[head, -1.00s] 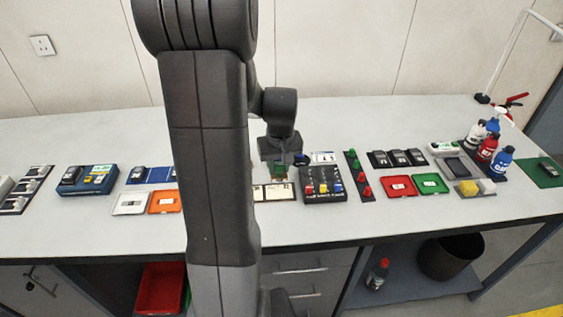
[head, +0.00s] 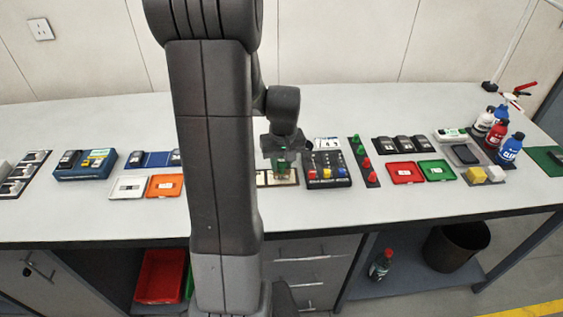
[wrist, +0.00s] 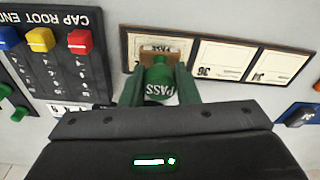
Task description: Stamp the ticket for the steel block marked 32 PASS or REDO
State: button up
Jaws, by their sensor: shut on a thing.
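My gripper (wrist: 160,85) is shut on a green stamp (wrist: 158,92) with PASS on its handle. It also shows in the head view (head: 283,160). The stamp's wooden base (wrist: 150,58) is over the end ticket (wrist: 134,42) of a dark-framed row in the wrist view, hiding most of it, number included. PASS letters show at the base; I cannot tell whether the base touches the paper. The other two tickets, one reading 36 (wrist: 222,60) and one apparently 34 (wrist: 280,66), lie beside it, clear of the stamp. I cannot make out the block marked 32.
A dark box (head: 327,172) with red, yellow and blue knobs stands right beside the tickets. Beyond it are a strip of green and red pieces (head: 364,160), a red tray (head: 405,173) and a green tray (head: 436,170). An orange tray (head: 165,186) lies left of my arm.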

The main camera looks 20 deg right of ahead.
aim_at(281, 158)
jog(key=shift+f+b, duration=0.55)
jog(key=shift+f, duration=0.1)
dwell(1.5)
jog(key=shift+r, duration=0.1)
jog(key=shift+r+p, duration=2.65)
jog(key=shift+r, duration=0.85)
